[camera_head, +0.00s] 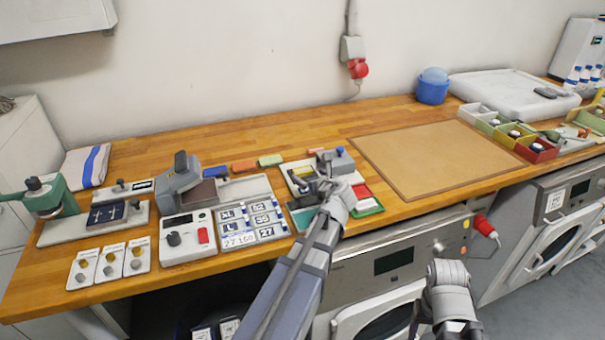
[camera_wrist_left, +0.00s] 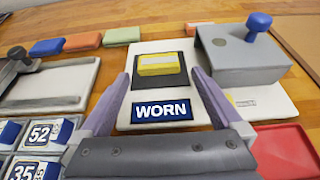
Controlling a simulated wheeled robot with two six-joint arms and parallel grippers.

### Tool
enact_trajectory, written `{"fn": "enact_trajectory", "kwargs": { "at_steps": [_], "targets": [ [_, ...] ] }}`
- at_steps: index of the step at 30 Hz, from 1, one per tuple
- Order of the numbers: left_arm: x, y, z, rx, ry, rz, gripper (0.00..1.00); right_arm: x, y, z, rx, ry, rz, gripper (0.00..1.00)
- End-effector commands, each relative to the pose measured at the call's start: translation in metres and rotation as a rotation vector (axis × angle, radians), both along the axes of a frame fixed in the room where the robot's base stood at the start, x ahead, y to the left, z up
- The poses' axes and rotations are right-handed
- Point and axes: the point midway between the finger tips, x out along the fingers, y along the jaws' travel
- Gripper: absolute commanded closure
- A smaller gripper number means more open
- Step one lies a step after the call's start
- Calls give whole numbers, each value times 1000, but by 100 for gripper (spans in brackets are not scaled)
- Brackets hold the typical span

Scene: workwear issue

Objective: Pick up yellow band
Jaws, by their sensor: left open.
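The yellow band (camera_wrist_left: 158,63) shows in the left wrist view as a small yellow block with a pale stripe on top. It lies on a dark pad on a white plate (camera_wrist_left: 128,111) that carries a blue label reading WORN (camera_wrist_left: 162,110). My left gripper (camera_wrist_left: 158,82) is open and empty. Its fingers point toward the band, one to each side of the label, apart from the band in the picture. In the head view my left gripper (camera_head: 318,186) is over the front of this plate and partly covers it. My right arm shows at the lower right; its gripper is out of view.
A grey block with a blue knob (camera_wrist_left: 245,55) stands right of the band. A red tray (camera_wrist_left: 290,150) lies nearer. Blue (camera_wrist_left: 47,47), orange (camera_wrist_left: 82,41) and green (camera_wrist_left: 122,36) blocks lie behind left. A brown mat (camera_head: 435,155) is clear to the right.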

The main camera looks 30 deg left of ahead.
Motion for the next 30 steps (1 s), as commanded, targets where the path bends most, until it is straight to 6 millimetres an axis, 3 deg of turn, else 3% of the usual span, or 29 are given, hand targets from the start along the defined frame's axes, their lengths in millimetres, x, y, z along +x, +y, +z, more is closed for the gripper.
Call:
{"fn": "enact_trajectory", "kwargs": {
  "at_steps": [8, 18, 26, 30],
  "targets": [
    [8, 9, -3, -1, 0, 1, 0, 0, 0, -3, 0, 0, 0, 36],
    [35, 43, -14, -1, -1, 0, 0, 0, 0, -14, 0, 0, 0, 36],
    [36, 46, -13, 0, 0, 0, 0, 0, 0, -13, 0, 0, 0, 36],
    [36, 46, -14, 0, 0, 0, 16, 0, 0, -13, 0, 0, 0, 36]
  ]
}}
